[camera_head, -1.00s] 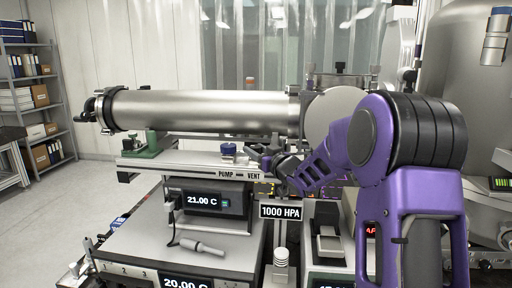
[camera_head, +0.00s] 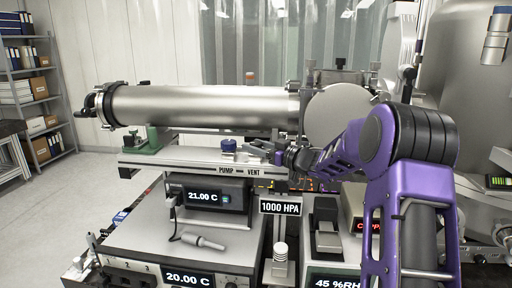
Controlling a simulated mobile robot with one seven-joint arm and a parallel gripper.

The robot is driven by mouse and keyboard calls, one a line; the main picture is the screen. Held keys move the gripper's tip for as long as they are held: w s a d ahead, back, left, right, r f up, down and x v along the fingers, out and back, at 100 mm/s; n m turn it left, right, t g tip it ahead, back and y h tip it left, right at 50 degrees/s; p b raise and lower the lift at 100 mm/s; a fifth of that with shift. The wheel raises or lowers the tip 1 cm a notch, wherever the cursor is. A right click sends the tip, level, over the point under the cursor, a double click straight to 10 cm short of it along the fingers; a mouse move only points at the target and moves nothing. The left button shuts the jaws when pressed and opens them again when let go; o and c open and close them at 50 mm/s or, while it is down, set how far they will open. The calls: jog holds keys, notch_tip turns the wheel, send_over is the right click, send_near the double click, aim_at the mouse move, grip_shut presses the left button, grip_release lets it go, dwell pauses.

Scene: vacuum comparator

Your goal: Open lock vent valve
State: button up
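A blue knob (camera_head: 228,145) stands on a pale rail (camera_head: 190,163) marked PUMP and VENT, above the PUMP end of the label. My gripper (camera_head: 262,152) is just to the right of this knob, low over the VENT end of the label. Its fingers are small and dark, and I cannot tell whether they are open or shut or whether they touch anything. Any valve part directly behind or under the fingers is hidden. A sign below the rail reads 1000 HPA (camera_head: 280,208).
A long steel cylinder (camera_head: 205,107) lies horizontally just behind the rail. A box reading 21.00 C (camera_head: 203,197) and a loose grey probe (camera_head: 204,241) are in front of it. A large steel vessel (camera_head: 470,90) stands at the right.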

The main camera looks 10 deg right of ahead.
jog(key=shift+o, duration=1.2)
jog(key=v, duration=1.7)
jog(key=shift+s+b, duration=0.15)
jog(key=shift+b, duration=0.15)
jog(key=shift+d, duration=0.1)
